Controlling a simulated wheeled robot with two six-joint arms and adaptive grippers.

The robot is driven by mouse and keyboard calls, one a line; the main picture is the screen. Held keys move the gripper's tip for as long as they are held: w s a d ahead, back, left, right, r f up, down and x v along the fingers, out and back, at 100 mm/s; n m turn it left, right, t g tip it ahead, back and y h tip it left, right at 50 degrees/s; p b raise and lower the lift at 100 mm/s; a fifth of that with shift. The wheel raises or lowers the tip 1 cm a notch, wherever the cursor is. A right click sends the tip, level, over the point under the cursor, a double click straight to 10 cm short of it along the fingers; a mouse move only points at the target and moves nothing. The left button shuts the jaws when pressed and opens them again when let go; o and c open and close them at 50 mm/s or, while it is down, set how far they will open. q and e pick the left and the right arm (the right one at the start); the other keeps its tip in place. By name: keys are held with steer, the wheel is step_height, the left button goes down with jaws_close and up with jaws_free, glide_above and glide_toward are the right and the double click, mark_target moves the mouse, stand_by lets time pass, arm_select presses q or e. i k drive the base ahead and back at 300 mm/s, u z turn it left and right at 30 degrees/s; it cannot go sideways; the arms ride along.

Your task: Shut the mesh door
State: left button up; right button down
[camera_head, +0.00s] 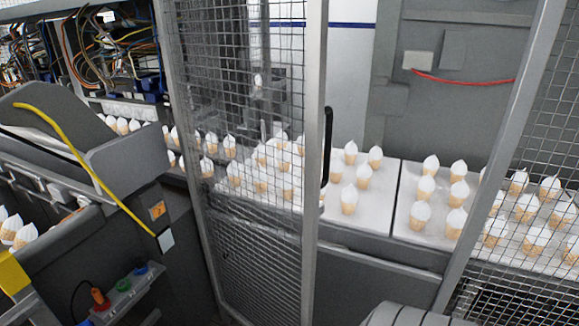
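The mesh door (313,215) stands in the middle of the view, a tall grey metal frame filled with wire mesh. It stands open, with a wide gap between its right edge and the post (500,160) of the mesh panel on the right. A black handle (327,145) is on the door's right edge. Neither of my grippers can be made out. A rounded grey part at the bottom edge, right of centre, is cut off, and I cannot tell what it is.
Behind the door and gap, white-topped cones (349,199) stand in rows on a pale conveyor surface (385,205). On the left is a dark machine with a yellow cable (75,150), a wire-filled cabinet (95,50) and coloured buttons (123,285). A red cable (460,80) hangs at the back.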

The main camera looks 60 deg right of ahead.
mark_target(317, 10)
steer(key=z, duration=0.8)
steer(key=i, duration=0.85)
steer(key=z, duration=0.6)
